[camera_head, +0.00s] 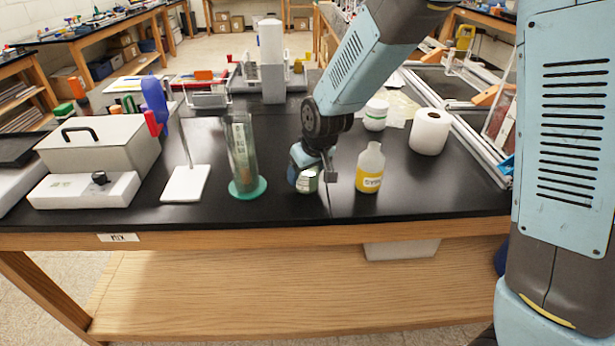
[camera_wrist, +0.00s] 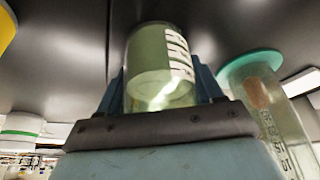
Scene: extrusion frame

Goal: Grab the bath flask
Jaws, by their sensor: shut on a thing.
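The bath flask is a small, clear greenish vessel with a white label and dark lettering, too blurred to read surely. In the wrist view the flask (camera_wrist: 160,70) sits between my two fingers, one on each side. In the head view my gripper (camera_head: 308,172) points down over the black bench, shut around the flask (camera_head: 307,182), which is mostly hidden by the gripper. I cannot tell whether its base touches the bench.
A tall glass cylinder (camera_head: 242,155) on a green base stands close on the left. Behind are a white-lidded jar (camera_head: 376,115) and a white roll (camera_head: 430,132). A stand with a white base (camera_head: 186,184) is farther left.

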